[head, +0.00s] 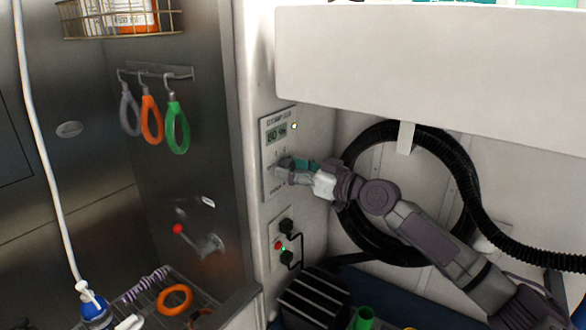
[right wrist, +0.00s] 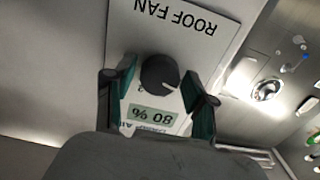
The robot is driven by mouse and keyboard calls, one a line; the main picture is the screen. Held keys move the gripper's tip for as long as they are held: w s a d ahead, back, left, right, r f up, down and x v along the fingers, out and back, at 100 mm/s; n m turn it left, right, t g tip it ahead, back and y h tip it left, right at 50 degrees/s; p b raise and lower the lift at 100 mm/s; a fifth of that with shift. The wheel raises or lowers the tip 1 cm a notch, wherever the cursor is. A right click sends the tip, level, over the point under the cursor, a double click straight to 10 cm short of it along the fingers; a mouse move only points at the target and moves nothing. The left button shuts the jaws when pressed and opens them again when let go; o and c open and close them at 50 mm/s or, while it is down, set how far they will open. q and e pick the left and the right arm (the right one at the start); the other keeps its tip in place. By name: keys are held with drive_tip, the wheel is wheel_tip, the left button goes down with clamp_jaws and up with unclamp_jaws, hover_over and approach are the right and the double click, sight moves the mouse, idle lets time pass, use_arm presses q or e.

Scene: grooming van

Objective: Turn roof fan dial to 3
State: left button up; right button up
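A pale pointer mark is on the dial's lower right in that picture; no dial numbers are readable. My right gripper (head: 288,171) is at the panel, hiding the dial in the head view. Its fingers are open, one on either side of the dial, with visible gaps. My left gripper is not in view.
A socket plate (head: 285,246) with plugs and a cable is below the panel. A black coiled hose (head: 465,180) hangs to the right, under a white cabinet (head: 430,55). Coloured loops (head: 151,120) hang from hooks on the left metal wall.

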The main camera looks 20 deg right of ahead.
drive_tip(key=c, duration=0.7)
